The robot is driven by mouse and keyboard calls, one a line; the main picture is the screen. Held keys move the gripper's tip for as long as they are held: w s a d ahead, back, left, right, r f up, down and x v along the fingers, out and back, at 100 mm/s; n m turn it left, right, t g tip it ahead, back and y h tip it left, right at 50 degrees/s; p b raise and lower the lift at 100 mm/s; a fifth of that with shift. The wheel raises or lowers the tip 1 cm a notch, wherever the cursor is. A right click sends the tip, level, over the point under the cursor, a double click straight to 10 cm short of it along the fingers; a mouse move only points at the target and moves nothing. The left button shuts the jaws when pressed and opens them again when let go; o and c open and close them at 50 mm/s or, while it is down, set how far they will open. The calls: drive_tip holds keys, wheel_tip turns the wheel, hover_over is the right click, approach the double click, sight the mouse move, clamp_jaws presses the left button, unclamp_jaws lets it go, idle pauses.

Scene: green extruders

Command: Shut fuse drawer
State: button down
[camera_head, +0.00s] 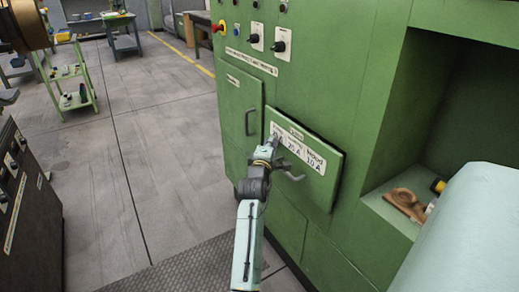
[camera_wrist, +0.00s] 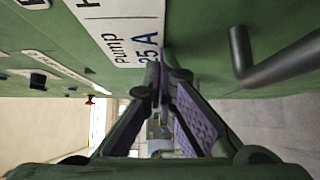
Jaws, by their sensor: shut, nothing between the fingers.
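The fuse drawer (camera_head: 325,189) is a green front panel on the green cabinet, with white labels reading amp values. Its edge stands a little proud of the cabinet, with a dark gap along the right side. Its dark handle (camera_head: 292,176) sticks out below the labels and also shows at the upper right of the wrist view (camera_wrist: 243,66). My gripper (camera_head: 274,141) is shut and empty, at the left part of the drawer front. In the wrist view its fingertips (camera_wrist: 166,72) are at the "Pump 25 A" label (camera_wrist: 125,35), touching or nearly so; I cannot tell which.
A green door with a handle (camera_head: 249,122) is left of the drawer. Knobs and a red button (camera_head: 219,27) sit above. An open recess at right holds a brown object (camera_head: 405,203). A green trolley (camera_head: 70,85) stands far left; the floor (camera_head: 165,150) between is clear.

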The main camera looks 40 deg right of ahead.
drive_tip(key=shift+s+d, duration=0.2)
drive_tip(key=shift+d, duration=1.1)
drive_tip(key=shift+s, duration=0.1)
